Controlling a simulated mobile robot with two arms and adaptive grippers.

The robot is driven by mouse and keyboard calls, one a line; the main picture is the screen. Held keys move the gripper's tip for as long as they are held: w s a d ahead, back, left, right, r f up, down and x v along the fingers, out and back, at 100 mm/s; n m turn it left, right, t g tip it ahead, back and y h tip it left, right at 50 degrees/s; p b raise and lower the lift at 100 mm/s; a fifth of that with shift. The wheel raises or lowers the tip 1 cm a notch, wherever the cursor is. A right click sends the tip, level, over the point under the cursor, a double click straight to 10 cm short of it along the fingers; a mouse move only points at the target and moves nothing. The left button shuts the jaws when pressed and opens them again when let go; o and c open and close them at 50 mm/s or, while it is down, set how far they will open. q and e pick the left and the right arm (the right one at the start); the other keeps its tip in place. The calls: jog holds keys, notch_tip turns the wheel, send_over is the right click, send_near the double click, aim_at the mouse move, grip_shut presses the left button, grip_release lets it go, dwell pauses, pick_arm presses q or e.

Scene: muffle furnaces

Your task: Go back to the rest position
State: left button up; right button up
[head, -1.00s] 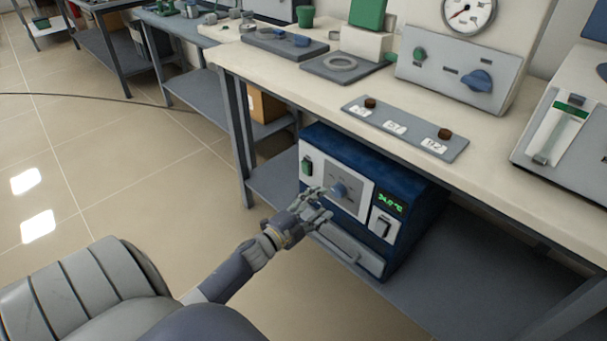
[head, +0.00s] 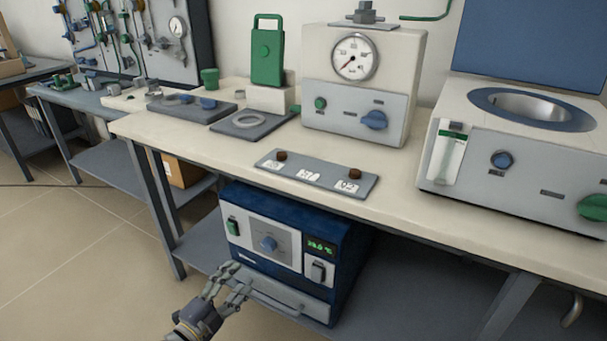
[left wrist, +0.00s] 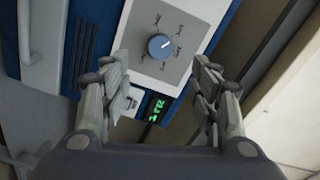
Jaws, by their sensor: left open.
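My left gripper (head: 232,283) is low in the head view, in front of the lower left of the blue muffle furnace (head: 345,240). It is open and empty. In the left wrist view its two fingers (left wrist: 160,85) stand apart, with the furnace's blue knob (left wrist: 159,45) and green display (left wrist: 155,108) seen between them. The furnace sits on the shelf under the bench. Its front has a green switch, the knob (head: 268,244), a lit green display (head: 320,247) and a drawer-like lower panel with a handle. My right gripper is not in view.
The bench top (head: 400,190) is above the furnace. It holds a tray with labelled slots (head: 315,175), a gauge unit (head: 365,85), a green item (head: 267,55) and a machine with a round well (head: 530,105). Open floor (head: 70,240) lies to the left.

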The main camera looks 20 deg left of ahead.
pick_arm(q)
jog(key=s+d+f+n+g, duration=0.2)
jog(key=s+d+n+g, duration=1.15)
jog(key=s+d, duration=0.6)
jog(key=s+f+g+y+p, duration=0.15)
jog(key=s+f+p, duration=0.25)
jog(key=f+p, duration=1)
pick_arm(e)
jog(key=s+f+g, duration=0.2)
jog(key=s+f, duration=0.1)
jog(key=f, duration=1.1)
pick_arm(q)
jog(key=s+a+f+g+p, duration=0.1)
jog(key=s+a+f+p, duration=0.1)
jog(key=s+p, duration=0.3)
jog(key=s+a+f+g+p, duration=0.1)
jog(key=s+p, duration=0.4)
jog(key=s, duration=0.6)
jog(key=shift+s+a+f+m, duration=0.35)
jog(key=shift+a+f, duration=0.15)
jog(key=shift+f, duration=0.35)
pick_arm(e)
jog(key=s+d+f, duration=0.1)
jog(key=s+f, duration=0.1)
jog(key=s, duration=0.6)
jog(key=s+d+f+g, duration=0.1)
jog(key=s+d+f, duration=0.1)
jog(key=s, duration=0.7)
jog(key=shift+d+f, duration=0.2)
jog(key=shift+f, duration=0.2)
